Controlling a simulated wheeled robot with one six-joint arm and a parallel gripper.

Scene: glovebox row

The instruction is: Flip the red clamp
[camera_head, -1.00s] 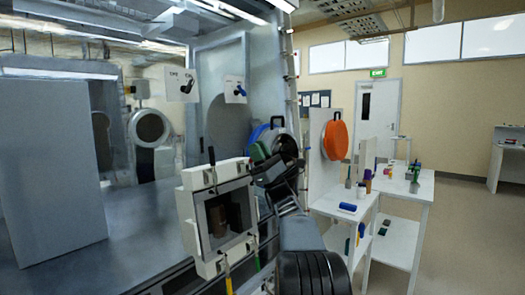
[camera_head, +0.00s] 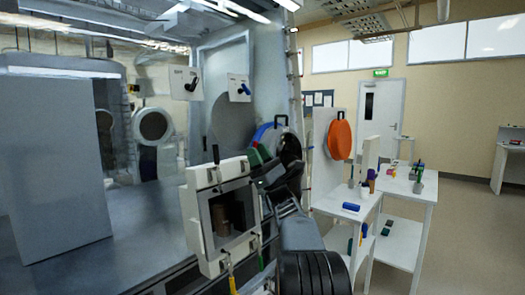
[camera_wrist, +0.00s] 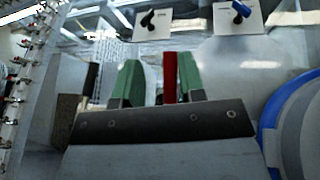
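The red clamp (camera_wrist: 170,78) shows in the wrist view as an upright red bar. It stands between the green fingers of my gripper (camera_wrist: 158,84), close to the right finger, with a gap on its left. My gripper is open; I cannot tell whether the right finger touches the bar. In the head view my gripper (camera_head: 262,156) is at the upper right corner of the white framed box door (camera_head: 193,222). The red clamp is not clearly visible there, likely hidden by my gripper.
Black (camera_head: 216,154), yellow (camera_head: 232,284) and green (camera_head: 262,255) clamp handles sit around the frame. A blue ring (camera_wrist: 268,125) is close on the right in the wrist view. Black (camera_head: 192,84) and blue (camera_head: 244,89) switches are above. A white table (camera_head: 345,208) stands right.

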